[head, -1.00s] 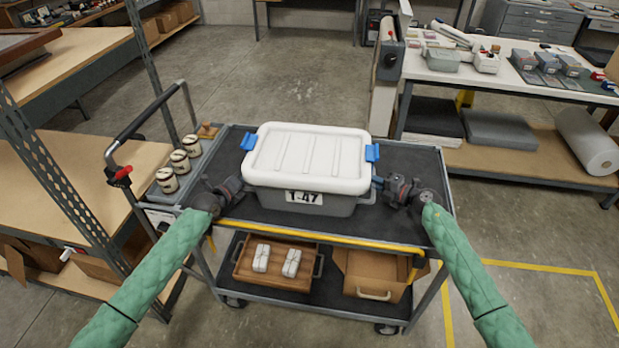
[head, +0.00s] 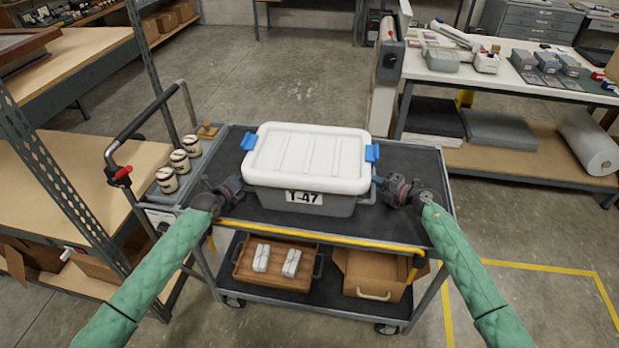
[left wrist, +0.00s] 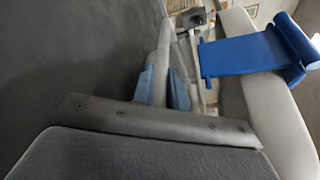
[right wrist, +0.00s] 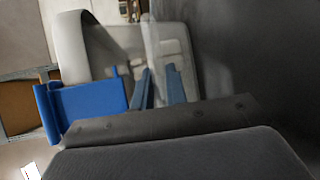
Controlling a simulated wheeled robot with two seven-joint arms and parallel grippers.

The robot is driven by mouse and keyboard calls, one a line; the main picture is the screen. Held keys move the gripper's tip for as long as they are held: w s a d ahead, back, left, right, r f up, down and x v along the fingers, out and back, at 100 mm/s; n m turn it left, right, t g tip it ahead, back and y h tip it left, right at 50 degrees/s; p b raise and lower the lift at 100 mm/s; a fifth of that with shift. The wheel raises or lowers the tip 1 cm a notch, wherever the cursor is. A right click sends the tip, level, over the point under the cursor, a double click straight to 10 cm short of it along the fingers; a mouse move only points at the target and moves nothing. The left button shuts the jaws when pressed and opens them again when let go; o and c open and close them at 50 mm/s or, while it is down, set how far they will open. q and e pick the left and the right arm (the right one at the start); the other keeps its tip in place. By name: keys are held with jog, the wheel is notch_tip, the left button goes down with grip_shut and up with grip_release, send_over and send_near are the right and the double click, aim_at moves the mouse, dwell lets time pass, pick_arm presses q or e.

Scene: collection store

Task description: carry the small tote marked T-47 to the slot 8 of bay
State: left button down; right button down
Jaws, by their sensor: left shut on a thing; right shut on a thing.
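The small tote marked T-47 (head: 307,166) has a grey body, a white lid and blue latches. It sits upright at the middle of the cart's dark top deck (head: 410,225). My left gripper (head: 240,186) is shut on the tote's left side, and my right gripper (head: 377,184) is shut on its right side. In the left wrist view the fingers (left wrist: 167,88) close on a grey handle beside a blue latch (left wrist: 255,52). In the right wrist view the fingers (right wrist: 158,88) sit beside the other blue latch (right wrist: 88,108). The bay's slot 8 cannot be made out.
Several jars (head: 180,161) stand on the cart's left edge, by its push handle (head: 147,117). A wooden tray (head: 275,282) and a cardboard box (head: 372,276) are on the lower deck. Shelving (head: 75,185) stands close at left, a workbench (head: 520,88) at right. Floor is open behind.

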pick_arm(q)
jog(key=shift+r, duration=0.2)
pick_arm(e)
jog(key=shift+d+r, duration=0.1)
